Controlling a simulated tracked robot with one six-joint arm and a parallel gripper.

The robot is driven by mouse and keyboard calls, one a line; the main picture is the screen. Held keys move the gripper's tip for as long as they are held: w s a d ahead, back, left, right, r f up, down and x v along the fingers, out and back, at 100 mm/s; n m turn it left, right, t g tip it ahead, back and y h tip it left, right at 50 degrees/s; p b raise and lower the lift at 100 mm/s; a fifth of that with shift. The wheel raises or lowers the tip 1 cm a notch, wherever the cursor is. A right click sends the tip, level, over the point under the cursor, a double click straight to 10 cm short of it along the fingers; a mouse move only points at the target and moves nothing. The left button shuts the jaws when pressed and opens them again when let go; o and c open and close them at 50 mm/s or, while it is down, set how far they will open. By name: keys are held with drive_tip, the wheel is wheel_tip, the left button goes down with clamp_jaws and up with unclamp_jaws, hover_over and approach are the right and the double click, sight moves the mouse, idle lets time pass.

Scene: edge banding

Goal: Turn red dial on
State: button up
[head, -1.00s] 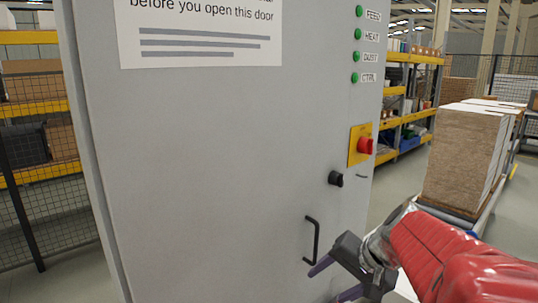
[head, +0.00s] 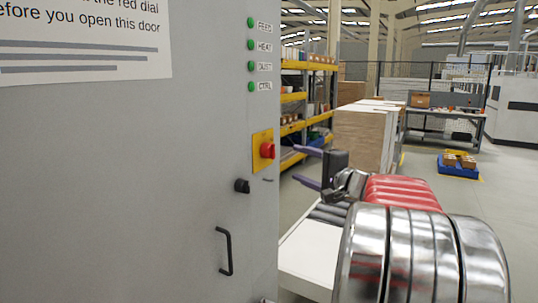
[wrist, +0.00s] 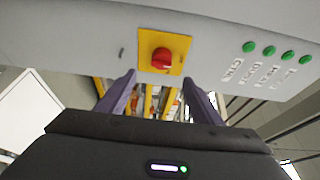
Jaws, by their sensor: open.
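The red dial (head: 267,150) sits on a yellow plate (head: 257,152) near the right edge of the grey cabinet door (head: 120,190). In the wrist view the red dial (wrist: 162,58) lies ahead of and between the fingers, on its yellow plate (wrist: 175,67). My gripper (head: 308,167) is open and empty, to the right of the dial in the head view. In the wrist view my gripper (wrist: 160,95) shows two purple fingers spread apart, with a gap to the dial. Neither finger visibly touches it.
A black knob (head: 242,186) and a black door handle (head: 225,251) stick out below the dial. Green lamps (head: 251,55) are lit above it. Stacked boards (head: 362,135) and a white surface (head: 310,255) stand to the right.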

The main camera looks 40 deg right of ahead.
sight(272, 152)
drive_tip(key=shift+w+r, duration=0.1)
idle(0.3)
drive_tip(key=w, duration=1.3)
drive_tip(key=shift+w+d, duration=0.3)
drive_tip(key=shift+d, duration=0.05)
drive_tip(key=c, duration=1.1)
drive_tip(key=shift+a, duration=0.4)
drive_tip(key=shift+d, duration=0.4)
